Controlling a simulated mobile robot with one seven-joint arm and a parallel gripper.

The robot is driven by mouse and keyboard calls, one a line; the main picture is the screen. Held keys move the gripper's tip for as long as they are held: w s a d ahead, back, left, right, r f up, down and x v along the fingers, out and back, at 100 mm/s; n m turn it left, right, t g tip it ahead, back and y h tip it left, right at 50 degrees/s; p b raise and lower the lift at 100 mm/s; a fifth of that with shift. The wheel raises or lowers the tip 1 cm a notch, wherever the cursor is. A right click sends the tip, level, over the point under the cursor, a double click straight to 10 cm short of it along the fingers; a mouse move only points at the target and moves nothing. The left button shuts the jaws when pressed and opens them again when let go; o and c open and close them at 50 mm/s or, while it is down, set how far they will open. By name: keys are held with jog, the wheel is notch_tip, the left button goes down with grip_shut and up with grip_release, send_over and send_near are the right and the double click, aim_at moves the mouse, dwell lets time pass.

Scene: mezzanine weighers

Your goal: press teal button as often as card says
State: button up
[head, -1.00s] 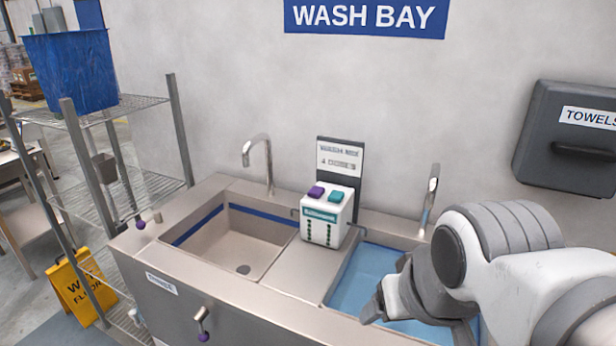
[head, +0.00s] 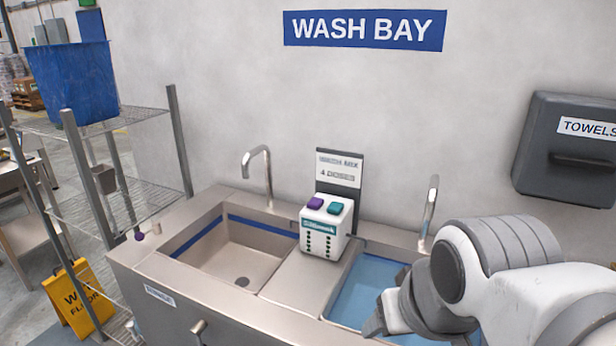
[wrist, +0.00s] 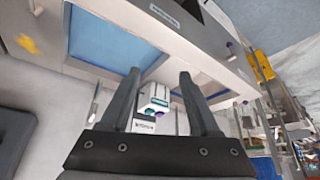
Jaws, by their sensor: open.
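The teal button (head: 335,208) is on top of a white dispenser box (head: 324,236), to the right of a purple button (head: 315,203). The box stands on the divider between the two sink basins. Behind it a card (head: 338,168) reads "4 DOSES" on its lower line; the upper line is blurred. My gripper (head: 377,328) is over the right basin, to the right of and nearer than the box, apart from it. In the wrist view my gripper (wrist: 160,80) is open and empty, with the dispenser box (wrist: 152,100) appearing between and beyond its fingers.
The left basin (head: 240,250) is empty and the right basin (head: 350,300) holds blue water. Taps rise behind both, the right tap (head: 429,205) close to my arm. A wire shelf (head: 130,195) stands left, with a yellow floor sign (head: 80,298). A towel dispenser (head: 570,150) hangs right.

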grip_shut()
dwell(1.4)
